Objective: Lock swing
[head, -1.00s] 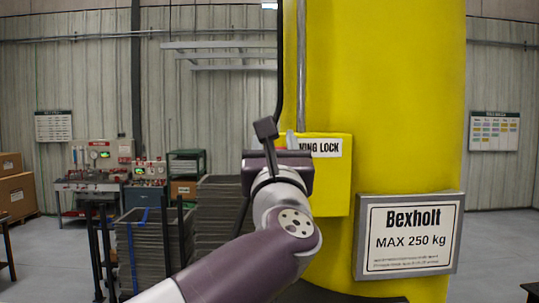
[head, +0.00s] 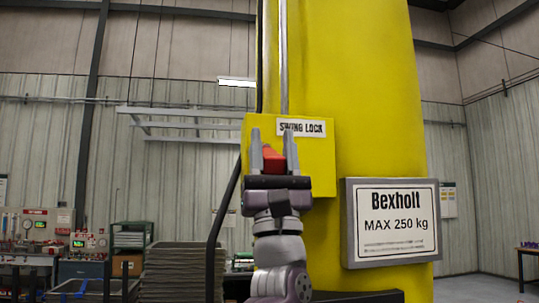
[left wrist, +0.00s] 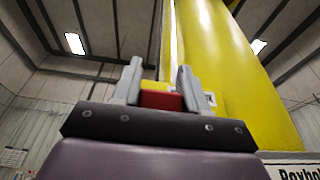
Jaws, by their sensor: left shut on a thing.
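The swing lock is a yellow box on the yellow column, with a "SWING LOCK" label (head: 302,128) on its upper front. A red handle (head: 272,160) shows at the box's front, below and left of the label. My left gripper (head: 273,150) is in front of the box with its grey fingers pointing up, one on each side of the red handle, shut on it. In the left wrist view the red handle (left wrist: 161,101) sits between the two fingers. The handle's lower part and mount are hidden behind my gripper. My right gripper is not in view.
The yellow column (head: 365,90) rises behind the box. A framed "Bexholt MAX 250 kg" sign (head: 392,222) is fixed to it at the right. A black cable (head: 222,205) hangs at the left. Stacked grey sheets (head: 183,272) and benches stand further back.

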